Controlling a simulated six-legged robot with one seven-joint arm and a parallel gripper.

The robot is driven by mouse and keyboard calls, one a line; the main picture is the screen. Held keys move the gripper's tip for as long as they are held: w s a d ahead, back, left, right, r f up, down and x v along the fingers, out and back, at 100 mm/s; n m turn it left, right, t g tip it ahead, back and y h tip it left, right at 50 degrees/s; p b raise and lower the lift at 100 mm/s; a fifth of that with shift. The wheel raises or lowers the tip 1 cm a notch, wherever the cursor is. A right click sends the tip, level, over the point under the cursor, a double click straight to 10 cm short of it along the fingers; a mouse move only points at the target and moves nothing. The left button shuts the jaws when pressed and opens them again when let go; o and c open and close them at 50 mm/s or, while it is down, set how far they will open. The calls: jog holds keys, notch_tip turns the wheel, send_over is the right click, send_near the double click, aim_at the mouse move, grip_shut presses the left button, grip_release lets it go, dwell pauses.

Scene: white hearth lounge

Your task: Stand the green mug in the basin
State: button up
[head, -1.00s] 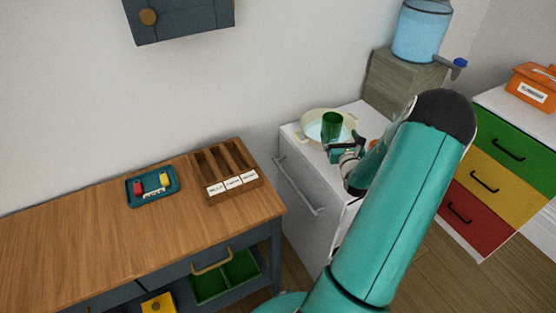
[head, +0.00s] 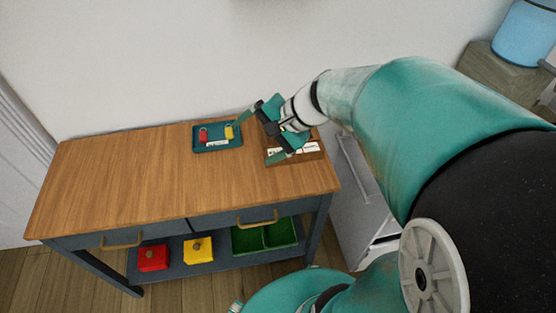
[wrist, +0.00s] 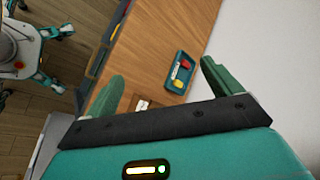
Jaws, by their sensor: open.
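My gripper (head: 259,138) is open over the right end of the wooden table, beside a small teal tray and over a wooden divided box. In the wrist view its two green fingers (wrist: 160,78) are apart, with nothing between them but the table behind. The green mug and the basin are not in view now. The white cabinet (head: 352,180) that carried the basin shows only partly, behind my arm.
The teal tray (head: 215,130) holds a red and a yellow item. The divided box (head: 302,157) has white labels. The wooden tabletop (head: 120,180) is clear to the left. Red (head: 153,258), yellow (head: 198,250) and green (head: 264,236) bins stand on the shelf below.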

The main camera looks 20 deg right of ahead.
jog(key=s+r+n+h, duration=0.4)
jog(key=s+n+h, duration=0.3)
jog(key=s+n, duration=0.3)
jog(key=shift+s+a+r+n, duration=0.2)
jog(key=shift+s+r+n, duration=0.15)
jog(key=shift+s, duration=0.55)
